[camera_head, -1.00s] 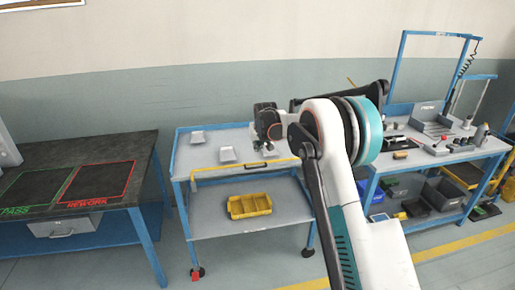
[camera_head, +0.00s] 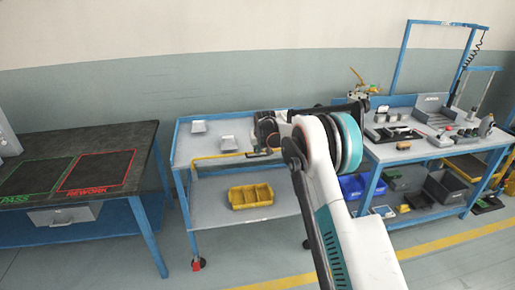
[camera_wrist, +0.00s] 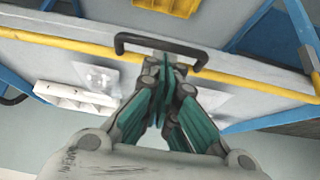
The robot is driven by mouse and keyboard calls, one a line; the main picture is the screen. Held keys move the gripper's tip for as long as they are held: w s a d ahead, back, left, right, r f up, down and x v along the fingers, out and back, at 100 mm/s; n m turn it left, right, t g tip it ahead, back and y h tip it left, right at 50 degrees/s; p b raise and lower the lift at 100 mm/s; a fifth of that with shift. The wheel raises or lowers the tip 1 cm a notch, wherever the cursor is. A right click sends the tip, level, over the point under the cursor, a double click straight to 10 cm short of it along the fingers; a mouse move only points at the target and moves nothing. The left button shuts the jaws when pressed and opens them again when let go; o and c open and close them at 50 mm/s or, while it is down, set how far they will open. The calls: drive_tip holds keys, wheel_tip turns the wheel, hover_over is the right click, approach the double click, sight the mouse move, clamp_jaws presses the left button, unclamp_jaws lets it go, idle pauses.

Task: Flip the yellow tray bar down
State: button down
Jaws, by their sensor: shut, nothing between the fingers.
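The yellow tray bar (camera_head: 215,157) runs along the front edge of the blue-framed cart, raised at about the height of its top. In the wrist view the bar (camera_wrist: 60,42) crosses the picture behind the fingertips, with a dark handle-shaped piece (camera_wrist: 160,40) in front of its middle. My gripper (camera_head: 258,152) is at the bar's middle stretch in the head view and hides part of it. In the wrist view my gripper (camera_wrist: 168,75) is shut and empty, its tips close to the bar and the dark piece. I cannot tell whether they touch.
Small light trays (camera_head: 229,143) lie on the cart top. A yellow bin (camera_head: 250,196) stands on the lower shelf. A dark table (camera_head: 130,205) with PASS and REWORK squares is at the left. A bench (camera_head: 455,150) with parts is at the right.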

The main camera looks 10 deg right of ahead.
wheel_tip(320, 180, down, 6)
drive_tip(key=shift+r+b, duration=0.2)
drive_tip(key=shift+b, duration=0.75)
drive_tip(key=shift+r, duration=0.1)
drive_tip(key=w+r+p+v, duration=0.1)
drive_tip(key=p+v, duration=0.3)
drive_tip(key=v, duration=0.8)
drive_tip(key=shift+w+r, duration=0.5)
drive_tip(key=shift+r, duration=0.1)
